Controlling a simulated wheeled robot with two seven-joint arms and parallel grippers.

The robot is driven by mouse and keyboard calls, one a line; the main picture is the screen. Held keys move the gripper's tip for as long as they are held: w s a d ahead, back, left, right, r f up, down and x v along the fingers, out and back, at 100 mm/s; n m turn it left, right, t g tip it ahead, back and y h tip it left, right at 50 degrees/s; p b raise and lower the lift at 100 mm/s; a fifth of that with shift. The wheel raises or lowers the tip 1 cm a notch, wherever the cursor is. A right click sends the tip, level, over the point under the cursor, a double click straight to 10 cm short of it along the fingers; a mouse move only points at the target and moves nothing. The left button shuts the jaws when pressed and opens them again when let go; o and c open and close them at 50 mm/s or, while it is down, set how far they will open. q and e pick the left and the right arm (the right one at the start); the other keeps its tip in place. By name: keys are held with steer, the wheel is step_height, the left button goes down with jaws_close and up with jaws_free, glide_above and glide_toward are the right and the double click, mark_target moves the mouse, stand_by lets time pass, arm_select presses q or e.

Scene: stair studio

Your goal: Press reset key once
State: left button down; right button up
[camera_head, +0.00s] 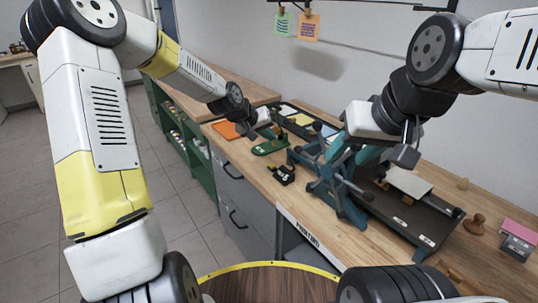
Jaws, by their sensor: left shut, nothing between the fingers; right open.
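I cannot make out a labelled reset key. A small black device with a yellow part (284,174) sits near the bench's front edge, and its markings are too small to read. A green flat piece (268,147) lies behind it, partly covered by my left gripper. My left gripper (272,130) is shut and empty, just above or beside the green piece; I cannot tell whether it touches. My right gripper (403,156) is open, above the teal press (345,190) and partly in front of it.
A dark board (420,228) with a pale plate extends right of the press. A wooden knob (474,224) and a pink-topped block (518,236) stand further right. An orange sheet (226,130) and a dark tray (300,116) lie further back. Clear wood (255,172) borders the front edge.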

mark_target(270, 166)
arm_select(q)
steer(key=shift+w+d+f, duration=0.1)
steer(key=shift+w+f, duration=0.25)
steer(key=shift+w, duration=0.4)
steer(key=shift+f, duration=0.1)
steer(key=shift+f, duration=4.3)
steer(key=shift+f, duration=0.4)
steer(key=shift+f, duration=0.45)
steer(key=shift+r, duration=0.9)
